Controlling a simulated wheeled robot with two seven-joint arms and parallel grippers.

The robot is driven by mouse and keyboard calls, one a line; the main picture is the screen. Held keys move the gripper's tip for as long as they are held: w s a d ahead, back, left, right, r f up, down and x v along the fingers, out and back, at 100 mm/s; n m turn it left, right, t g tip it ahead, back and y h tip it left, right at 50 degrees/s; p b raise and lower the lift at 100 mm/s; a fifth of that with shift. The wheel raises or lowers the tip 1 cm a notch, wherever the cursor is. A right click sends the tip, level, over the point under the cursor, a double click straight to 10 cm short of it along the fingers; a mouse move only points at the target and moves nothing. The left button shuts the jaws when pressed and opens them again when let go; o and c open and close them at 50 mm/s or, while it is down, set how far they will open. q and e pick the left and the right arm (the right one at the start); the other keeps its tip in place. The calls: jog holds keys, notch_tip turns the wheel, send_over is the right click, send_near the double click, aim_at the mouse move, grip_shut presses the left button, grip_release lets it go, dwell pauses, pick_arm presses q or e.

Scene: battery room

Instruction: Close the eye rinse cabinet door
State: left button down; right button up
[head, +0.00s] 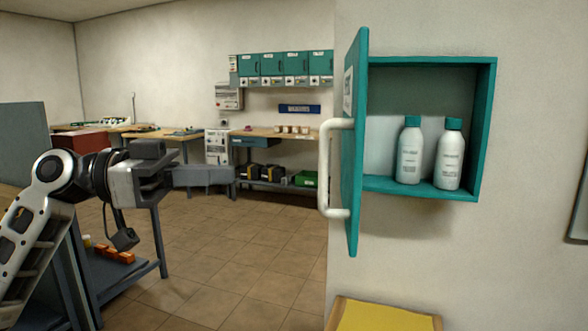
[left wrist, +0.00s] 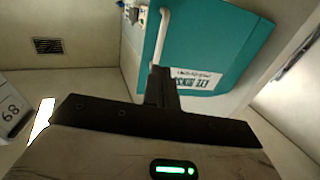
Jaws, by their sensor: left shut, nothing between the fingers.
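The eye rinse cabinet (head: 487,130) is a teal wall box at the right of the head view. Its teal door (head: 354,150) stands open at the cabinet's left side, swung out toward me and seen nearly edge-on. A white bar handle (head: 325,168) is on the door's left face. My left gripper (head: 170,178) is shut and empty, left of the door and clear of the handle. In the left wrist view, its fingers (left wrist: 162,86) appear in front of the door (left wrist: 215,50), its label upside down, and overlap the handle's end (left wrist: 162,35); contact is not evident. My right gripper is out of view.
Two white bottles with teal caps (head: 409,150) (head: 449,155) stand inside the cabinet. A yellow-topped surface (head: 385,316) is below it. Workbenches (head: 275,133) and teal wall cupboards (head: 285,64) are far back. Open air lies between my left gripper and the door.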

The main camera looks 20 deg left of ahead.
pick_arm(q)
jog(key=p+x, duration=0.3)
jog(key=x, duration=0.7)
jog(key=shift+d+p, duration=0.2)
jog(key=shift+p, duration=0.1)
jog(key=shift+w, duration=0.2)
